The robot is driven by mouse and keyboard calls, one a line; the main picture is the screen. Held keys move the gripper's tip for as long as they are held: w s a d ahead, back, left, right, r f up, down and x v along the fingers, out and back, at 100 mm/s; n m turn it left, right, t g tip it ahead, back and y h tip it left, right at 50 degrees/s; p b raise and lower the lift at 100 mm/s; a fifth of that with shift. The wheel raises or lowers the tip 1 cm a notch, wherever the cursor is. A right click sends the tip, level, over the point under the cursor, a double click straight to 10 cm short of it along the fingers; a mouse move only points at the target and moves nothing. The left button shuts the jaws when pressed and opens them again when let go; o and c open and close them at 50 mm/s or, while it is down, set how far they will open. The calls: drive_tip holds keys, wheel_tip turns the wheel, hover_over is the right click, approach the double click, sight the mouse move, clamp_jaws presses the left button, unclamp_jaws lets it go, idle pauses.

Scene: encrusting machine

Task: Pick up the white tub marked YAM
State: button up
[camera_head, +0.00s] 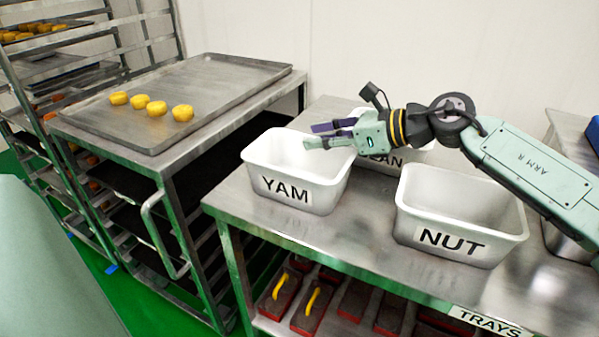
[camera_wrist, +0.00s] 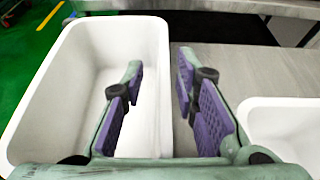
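The white tub marked YAM (camera_head: 286,190) stands upright and empty on the steel table, at its left end. In the wrist view the tub (camera_wrist: 66,75) fills the left side. My gripper (camera_head: 316,134) is at the tub's right rim in the head view. In the wrist view my gripper (camera_wrist: 158,78) is open, with one purple-padded finger over the tub's inside and the other outside its right wall. The wall lies between the fingers, and neither finger visibly presses on it. I cannot tell how deep the fingertips reach.
A tub marked NUT (camera_head: 458,218) stands to the right on the steel table (camera_head: 370,248). Another tub marked with a partly hidden word (camera_head: 392,158) stands behind my gripper. A tray (camera_head: 215,88) with several yellow pieces is at the left. Red-based tools lie on the lower shelf.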

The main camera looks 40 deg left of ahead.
drive_tip(key=shift+x, duration=1.1)
clamp_jaws()
